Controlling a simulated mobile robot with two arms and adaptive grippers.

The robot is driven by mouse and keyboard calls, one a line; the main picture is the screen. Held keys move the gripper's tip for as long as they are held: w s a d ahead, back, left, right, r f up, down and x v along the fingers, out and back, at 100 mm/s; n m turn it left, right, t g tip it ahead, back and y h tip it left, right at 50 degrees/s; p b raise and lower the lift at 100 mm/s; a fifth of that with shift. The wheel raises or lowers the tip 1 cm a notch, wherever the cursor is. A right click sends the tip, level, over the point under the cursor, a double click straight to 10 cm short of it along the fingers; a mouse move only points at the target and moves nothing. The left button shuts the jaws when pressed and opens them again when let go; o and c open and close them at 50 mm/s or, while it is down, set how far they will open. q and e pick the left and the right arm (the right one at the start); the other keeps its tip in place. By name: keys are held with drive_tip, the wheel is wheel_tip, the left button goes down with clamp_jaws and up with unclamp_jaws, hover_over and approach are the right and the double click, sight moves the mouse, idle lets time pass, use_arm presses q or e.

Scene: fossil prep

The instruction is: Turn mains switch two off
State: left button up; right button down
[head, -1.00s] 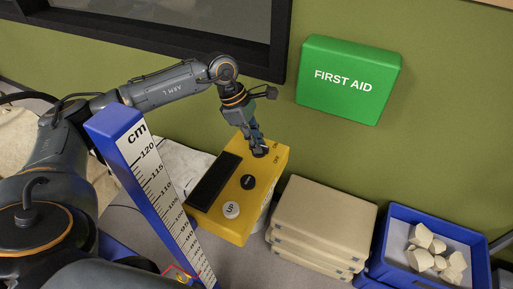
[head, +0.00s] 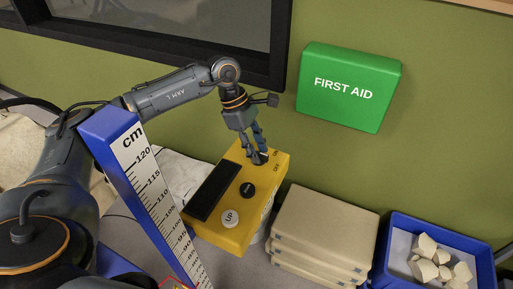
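A yellow control box (head: 228,232) stands against the green wall, with ON and OFF marked near its far right corner. A small dark switch (head: 260,158) sits beside these marks, partly hidden by my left gripper. No number for it can be read. My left gripper (head: 257,152) points down at this switch, with its fingertips at or just above it. A narrow gap shows between the fingers, but whether they grip the switch cannot be told. My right gripper is not in view.
The box also has a black button (head: 247,190), a white UP button (head: 231,219) and a dark panel (head: 214,191). A blue centimetre scale (head: 112,145) rises in front. Beige cases (head: 325,224) and a blue crate (head: 440,227) of pale pieces stand right. A first aid box (head: 349,88) hangs above.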

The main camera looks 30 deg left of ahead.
use_arm(q)
drive_tip(key=v, duration=1.2)
drive_tip(key=shift+r, duration=0.15)
idle(0.3)
